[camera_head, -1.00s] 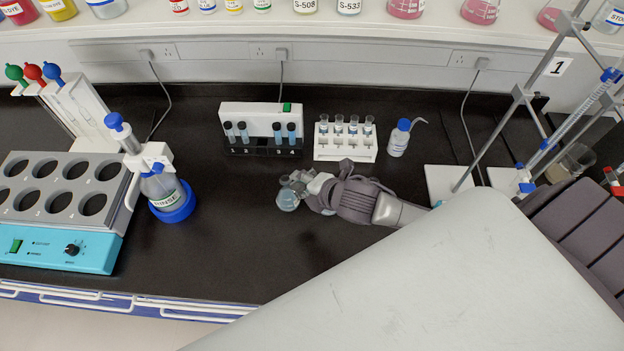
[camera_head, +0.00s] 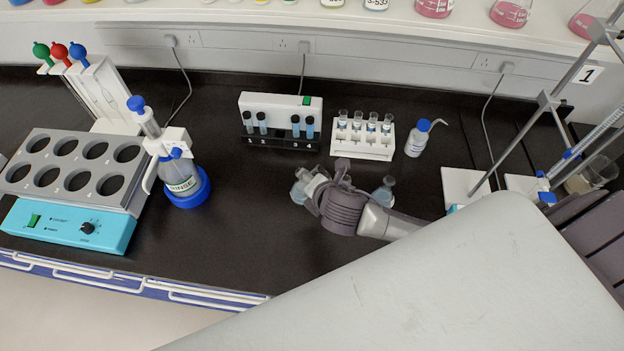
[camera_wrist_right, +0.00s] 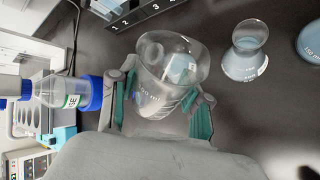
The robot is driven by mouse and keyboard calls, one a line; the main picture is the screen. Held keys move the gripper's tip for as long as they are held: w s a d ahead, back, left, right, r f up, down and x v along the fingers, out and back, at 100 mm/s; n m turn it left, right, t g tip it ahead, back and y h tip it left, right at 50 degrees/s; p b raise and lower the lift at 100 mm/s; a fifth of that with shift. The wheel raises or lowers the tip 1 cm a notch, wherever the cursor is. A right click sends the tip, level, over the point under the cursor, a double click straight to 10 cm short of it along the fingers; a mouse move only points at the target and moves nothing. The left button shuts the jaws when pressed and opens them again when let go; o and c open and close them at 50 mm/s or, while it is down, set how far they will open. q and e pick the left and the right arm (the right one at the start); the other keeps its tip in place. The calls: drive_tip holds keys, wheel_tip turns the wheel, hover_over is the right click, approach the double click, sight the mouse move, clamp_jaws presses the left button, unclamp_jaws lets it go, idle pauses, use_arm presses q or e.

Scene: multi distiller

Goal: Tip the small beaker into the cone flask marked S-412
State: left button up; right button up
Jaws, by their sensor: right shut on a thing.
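My right gripper (camera_head: 314,186) is shut on a clear glass beaker (camera_head: 297,192), above the black bench in the middle. In the right wrist view, the gripper's fingers (camera_wrist_right: 160,98) clasp the beaker (camera_wrist_right: 168,62) from both sides. It has white ml markings and pale blue liquid shows in it. A small cone flask (camera_head: 384,190) with pale blue liquid stands upright to the right, partly behind my wrist. It also shows in the right wrist view (camera_wrist_right: 246,55), apart from the beaker. I cannot read S-412 on it. My left gripper is out of view.
Behind are a tube holder (camera_head: 280,118), a white tube rack (camera_head: 363,142) and a wash bottle (camera_head: 417,138). Another blue-filled vessel (camera_wrist_right: 311,42) is cut off at the wrist view's right edge. Bench left of the beaker is clear.

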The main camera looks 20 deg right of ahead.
drive_tip(key=shift+s+d+f+n+h, duration=0.1)
drive_tip(key=shift+d+f+n+h, duration=0.05)
drive_tip(key=shift+f+n+h, duration=0.7)
drive_tip(key=shift+r+h, duration=0.15)
drive_tip(key=shift+h, duration=0.3)
drive_tip(key=shift+d+f+n+h, duration=0.15)
drive_tip(key=shift+f+n+h, duration=0.1)
drive_tip(key=shift+f+h, duration=0.25)
drive_tip(key=shift+d+f+n+t+h, duration=0.35)
drive_tip(key=shift+n+h, duration=0.35)
drive_tip(key=shift+h, duration=0.25)
drive_tip(key=shift+d+f+n+t+h, duration=0.15)
drive_tip(key=shift+d+f+n+h, duration=0.2)
drive_tip(key=shift+n+h, duration=0.5)
drive_tip(key=shift+m, duration=0.25)
